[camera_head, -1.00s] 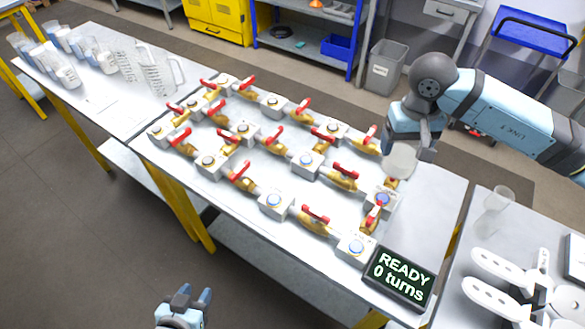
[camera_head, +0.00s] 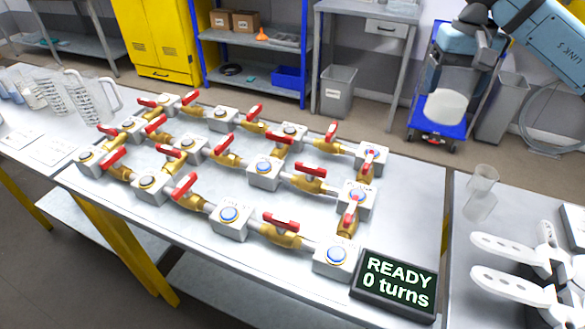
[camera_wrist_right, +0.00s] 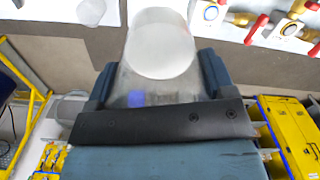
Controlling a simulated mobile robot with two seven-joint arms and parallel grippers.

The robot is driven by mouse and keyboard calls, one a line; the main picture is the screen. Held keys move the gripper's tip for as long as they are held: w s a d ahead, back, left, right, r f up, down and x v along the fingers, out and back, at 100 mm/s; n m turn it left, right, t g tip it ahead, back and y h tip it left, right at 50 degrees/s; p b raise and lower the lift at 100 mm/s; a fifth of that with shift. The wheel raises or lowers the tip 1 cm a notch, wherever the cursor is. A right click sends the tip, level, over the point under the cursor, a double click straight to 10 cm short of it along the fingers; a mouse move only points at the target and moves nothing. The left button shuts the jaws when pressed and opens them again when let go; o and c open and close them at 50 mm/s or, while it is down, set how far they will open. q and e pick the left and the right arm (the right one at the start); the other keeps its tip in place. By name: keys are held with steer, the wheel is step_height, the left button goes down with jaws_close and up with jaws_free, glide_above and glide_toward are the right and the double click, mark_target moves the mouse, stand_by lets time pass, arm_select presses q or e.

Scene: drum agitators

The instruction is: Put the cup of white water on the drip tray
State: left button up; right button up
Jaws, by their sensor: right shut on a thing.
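The cup of white water (camera_head: 445,107) is clear with a white fill, held in the air beyond the back right of the valve table. My right gripper (camera_head: 455,62) is shut on it. In the right wrist view the cup (camera_wrist_right: 160,60) sits between the two dark fingers of the gripper (camera_wrist_right: 158,85), its white surface facing the camera. I cannot make out a drip tray for certain; a pale flat piece with a dark edge (camera_head: 574,232) is cut off at the right edge. My left gripper is not in view.
The middle table carries brass valves with red handles (camera_head: 310,180), button boxes and a "READY 0 turns" display (camera_head: 395,283). The right table holds a clear cup (camera_head: 482,190) and white paddle-shaped parts (camera_head: 515,280). Measuring jugs (camera_head: 85,98) stand on the left table.

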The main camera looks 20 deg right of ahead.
step_height(320, 180, down, 20)
steer(key=shift+b, duration=0.7)
steer(key=shift+f, duration=0.2)
steer(key=o, duration=1)
